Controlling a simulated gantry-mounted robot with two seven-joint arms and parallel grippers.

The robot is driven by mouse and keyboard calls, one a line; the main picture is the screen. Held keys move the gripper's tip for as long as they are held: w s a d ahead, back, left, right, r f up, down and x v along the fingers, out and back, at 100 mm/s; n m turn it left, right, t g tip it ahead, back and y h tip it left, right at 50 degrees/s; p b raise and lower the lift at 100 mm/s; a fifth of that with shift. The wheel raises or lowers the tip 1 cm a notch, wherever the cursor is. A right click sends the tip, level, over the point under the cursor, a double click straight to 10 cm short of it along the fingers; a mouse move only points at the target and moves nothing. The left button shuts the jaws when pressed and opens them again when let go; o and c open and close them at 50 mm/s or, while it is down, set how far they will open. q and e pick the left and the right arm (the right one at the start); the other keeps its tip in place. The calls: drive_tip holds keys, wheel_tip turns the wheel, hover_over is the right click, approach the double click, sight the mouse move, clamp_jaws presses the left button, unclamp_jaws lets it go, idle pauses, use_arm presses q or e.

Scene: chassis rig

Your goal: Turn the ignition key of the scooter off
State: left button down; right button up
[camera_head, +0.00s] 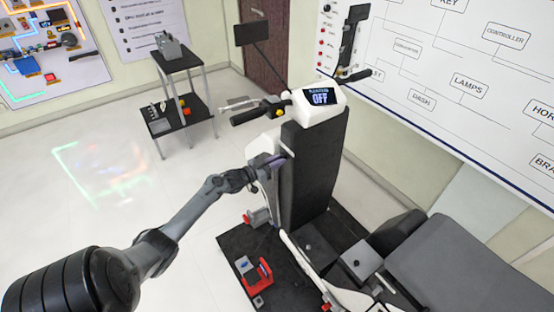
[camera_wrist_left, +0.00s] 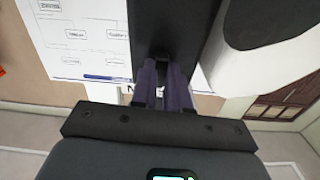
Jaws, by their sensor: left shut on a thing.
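The scooter's black front column (camera_head: 310,165) stands in the middle of the head view, with a white dashboard (camera_head: 318,106) on top whose screen reads OFF. My left gripper (camera_head: 277,163) reaches the column's left side below the handlebar. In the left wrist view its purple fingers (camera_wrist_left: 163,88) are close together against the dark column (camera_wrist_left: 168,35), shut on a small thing. That thing is mostly hidden between the fingers; by its place it may be the ignition key, but I cannot make out its shape. My right gripper is not in view.
A handlebar grip (camera_head: 248,116) and a mirror (camera_head: 251,33) stick out above my left gripper. A red-and-grey part (camera_head: 255,270) sits on the black base below. The grey seat (camera_head: 450,262) is at right. A black shelf stand (camera_head: 178,105) stands behind. The floor at left is clear.

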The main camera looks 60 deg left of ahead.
use_arm(q)
drive_tip(key=shift+n, duration=0.4)
drive_tip(key=c, duration=1.1)
unclamp_jaws()
drive_tip(key=s, duration=1.1)
drive_tip(key=shift+d+p, duration=0.25)
drive_tip(key=shift+p, duration=0.1)
